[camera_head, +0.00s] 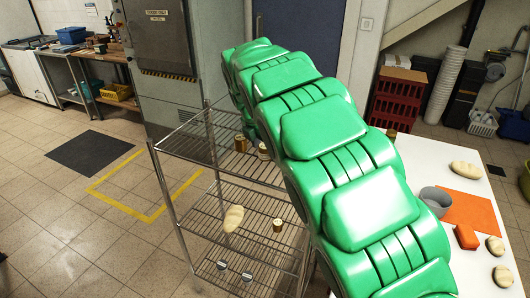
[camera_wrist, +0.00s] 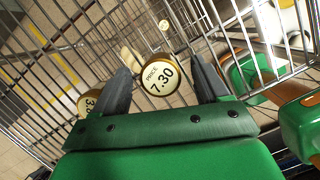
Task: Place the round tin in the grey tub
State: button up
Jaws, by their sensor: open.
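In the wrist view, a round tin (camera_wrist: 161,76) with a cream lid reading "PRICE 7.30" shows between the fingers of my gripper (camera_wrist: 161,68). The gripper is open, with a finger on each side of the tin; I cannot tell whether either touches it. A second tin (camera_wrist: 86,103) shows at left, partly hidden by a finger. In the head view, small gold-brown tins stand on the wire rack, one on the top shelf (camera_head: 240,143) and one lower (camera_head: 277,225). The grey tub (camera_head: 436,197) stands on the white table at right, partly behind my green arm. My gripper is hidden there.
The wire rack (camera_head: 185,147) has posts and shelves close around my gripper. A pale loaf (camera_head: 233,218) lies on a lower shelf. The white table (camera_head: 422,154) holds an orange mat (camera_head: 475,212), a red-orange block (camera_head: 466,237) and several pale loaves.

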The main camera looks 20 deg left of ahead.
aim_at(266, 148)
jog(key=shift+x, duration=0.75)
jog(key=c, duration=1.2)
jog(key=shift+c, duration=0.2)
jog(key=shift+r, duration=1.5)
jog(key=shift+s+d+r, duration=0.35)
jog(key=shift+s+r, duration=0.2)
jog(key=shift+r, duration=0.2)
jog(key=s+d+r, duration=0.7)
jog(key=s+r, duration=0.1)
jog(key=s, duration=0.2)
jog(key=shift+d+r, duration=0.25)
jog(key=shift+d, duration=0.05)
